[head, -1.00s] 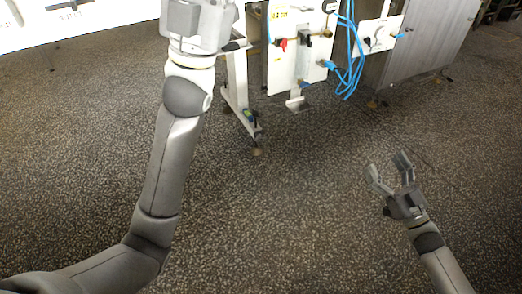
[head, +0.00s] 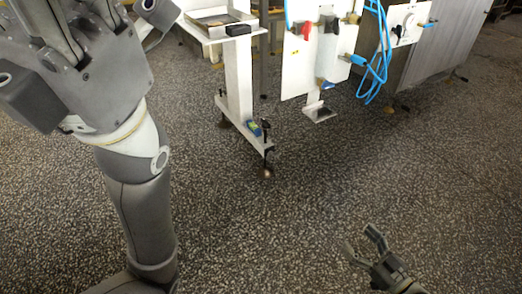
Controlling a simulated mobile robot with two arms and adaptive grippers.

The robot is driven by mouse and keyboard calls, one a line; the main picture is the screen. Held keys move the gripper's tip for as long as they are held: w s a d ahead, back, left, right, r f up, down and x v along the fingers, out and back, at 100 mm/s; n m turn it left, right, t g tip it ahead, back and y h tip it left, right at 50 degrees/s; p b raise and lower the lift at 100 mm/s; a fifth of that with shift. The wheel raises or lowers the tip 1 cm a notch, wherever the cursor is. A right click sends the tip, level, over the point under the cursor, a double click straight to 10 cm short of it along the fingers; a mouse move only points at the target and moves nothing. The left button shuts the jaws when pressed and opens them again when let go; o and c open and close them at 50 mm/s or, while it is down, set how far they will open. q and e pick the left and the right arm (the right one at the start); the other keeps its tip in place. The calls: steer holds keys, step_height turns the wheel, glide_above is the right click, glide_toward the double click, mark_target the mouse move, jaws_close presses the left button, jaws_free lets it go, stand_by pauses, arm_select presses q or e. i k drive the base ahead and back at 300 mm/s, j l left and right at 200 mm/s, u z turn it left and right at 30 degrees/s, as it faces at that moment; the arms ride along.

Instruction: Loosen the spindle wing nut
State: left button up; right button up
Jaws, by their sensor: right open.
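I cannot make out the spindle wing nut in the head view. The white machine frame (head: 237,75) stands at the top centre, with a pale panel (head: 296,68) to its right. My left gripper (head: 62,22) is large and close at the upper left, left of the frame. Its fingertips run out of the picture at the top, so its opening is not clear. It hides what lies behind it. My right gripper (head: 359,240) is low at the right of centre. Its two fingers are apart and empty, over bare floor and away from the machine.
Blue hoses (head: 375,68) hang beside the panel, in front of a grey cabinet (head: 437,50). A tray-like ledge (head: 215,24) sits at the top of the frame. The frame's foot (head: 247,128) reaches forward. The speckled floor (head: 300,200) is clear in the middle.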

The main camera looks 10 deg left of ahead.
mark_target(270, 154)
steer(key=i+j, duration=0.9)
steer(key=j, duration=0.1)
